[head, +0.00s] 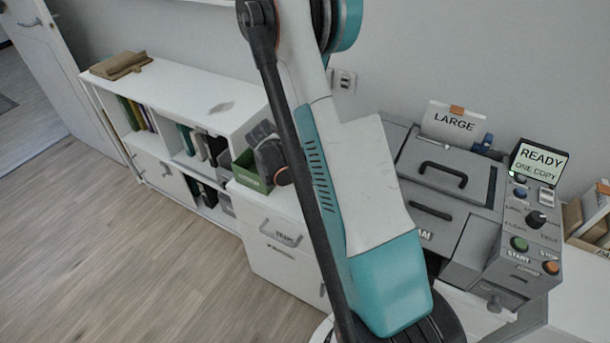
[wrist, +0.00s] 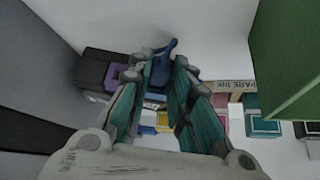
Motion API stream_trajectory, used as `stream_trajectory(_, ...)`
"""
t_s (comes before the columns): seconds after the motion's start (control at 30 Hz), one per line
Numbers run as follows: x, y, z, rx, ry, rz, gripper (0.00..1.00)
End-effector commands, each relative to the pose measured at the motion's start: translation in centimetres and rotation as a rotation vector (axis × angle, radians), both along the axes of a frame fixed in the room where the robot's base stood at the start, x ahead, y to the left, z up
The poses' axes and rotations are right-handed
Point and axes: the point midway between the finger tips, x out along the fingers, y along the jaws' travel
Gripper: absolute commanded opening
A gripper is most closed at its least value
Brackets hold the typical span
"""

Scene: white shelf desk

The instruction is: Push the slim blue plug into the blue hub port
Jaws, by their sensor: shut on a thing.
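The slim blue plug (wrist: 167,48) is between the tips of my gripper (wrist: 164,66) in the wrist view, its upper end showing past the teal fingers. My gripper is shut on it. A dark block with a purple patch (wrist: 116,76) lies behind and to the left of the fingers and looks like the hub. The fingers hide part of it, and I cannot make out the blue port or whether the plug touches it. In the head view my arm fills the middle, and I cannot make out the plug or the hub.
A green box stands close on the right in the wrist view (wrist: 296,60) and on the white cabinet in the head view (head: 250,172). A bin label (wrist: 236,87) and several coloured blocks lie near the fingers. A grey copier (head: 445,180) stands right of my arm.

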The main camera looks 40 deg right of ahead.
Motion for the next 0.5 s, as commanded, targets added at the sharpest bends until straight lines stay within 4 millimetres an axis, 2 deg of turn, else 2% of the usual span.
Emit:
stream_trajectory(0.17, -0.04, -0.4, 0.0, 0.0, -0.001, -0.001, 0.0)
stream_trajectory(0.2, -0.03, -0.39, 0.01, 0.0, -0.001, 0.001, 0.26)
stream_trajectory(0.27, -0.03, -0.39, 0.01, -0.001, 0.0, 0.0, 0.39)
stream_trajectory(0.3, -0.04, -0.4, 0.0, -0.001, 0.0, 0.0, 0.42)
stream_trajectory(0.5, -0.05, -0.39, 0.01, -0.001, 0.0, 0.0, 0.42)
